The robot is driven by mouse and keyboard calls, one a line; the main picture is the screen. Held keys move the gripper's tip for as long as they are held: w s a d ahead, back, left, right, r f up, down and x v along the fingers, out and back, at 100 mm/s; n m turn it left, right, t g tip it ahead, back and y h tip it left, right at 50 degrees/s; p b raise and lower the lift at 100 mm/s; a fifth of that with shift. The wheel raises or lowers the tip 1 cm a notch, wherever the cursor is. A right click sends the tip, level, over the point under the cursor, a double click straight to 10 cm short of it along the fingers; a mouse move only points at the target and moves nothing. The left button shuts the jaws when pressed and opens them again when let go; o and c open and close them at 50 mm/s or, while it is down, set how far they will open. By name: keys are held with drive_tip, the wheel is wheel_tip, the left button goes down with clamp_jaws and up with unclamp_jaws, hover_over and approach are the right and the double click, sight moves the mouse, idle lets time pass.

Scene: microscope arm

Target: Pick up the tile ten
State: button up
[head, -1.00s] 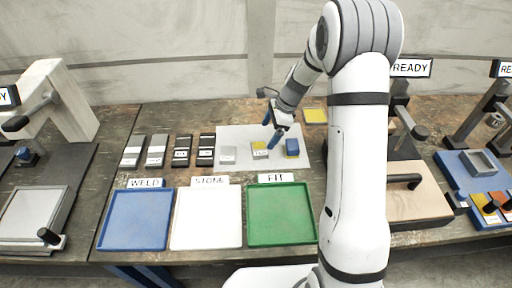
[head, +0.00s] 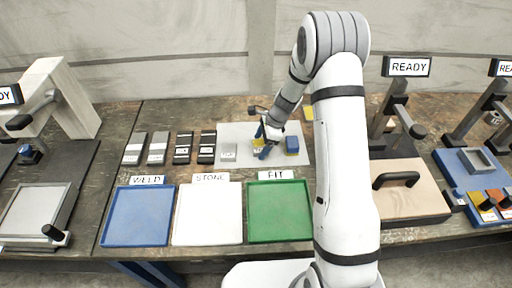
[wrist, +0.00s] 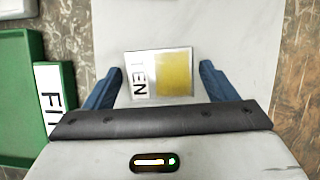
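The tile ten (wrist: 174,74) is a silver-grey block with a white label reading TEN and a yellow square. It lies on a pale sheet (head: 302,158). My gripper (wrist: 162,69) is open, with one blue finger on each side of the tile and a gap at each side. In the head view my gripper (head: 267,149) is low over the middle of the sheet. It hides most of the tile there, and only some yellow shows. How far the fingertips are above the sheet I cannot tell.
A grey tile (head: 229,151) lies left of my gripper, and a blue block with yellow (head: 292,144) lies close on its right. Blue (head: 138,218), white (head: 208,218) and green (head: 281,215) trays stand in front. Dark and grey blocks (head: 182,149) stand at left.

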drive_tip(key=c, duration=1.3)
drive_tip(key=shift+o, duration=0.2)
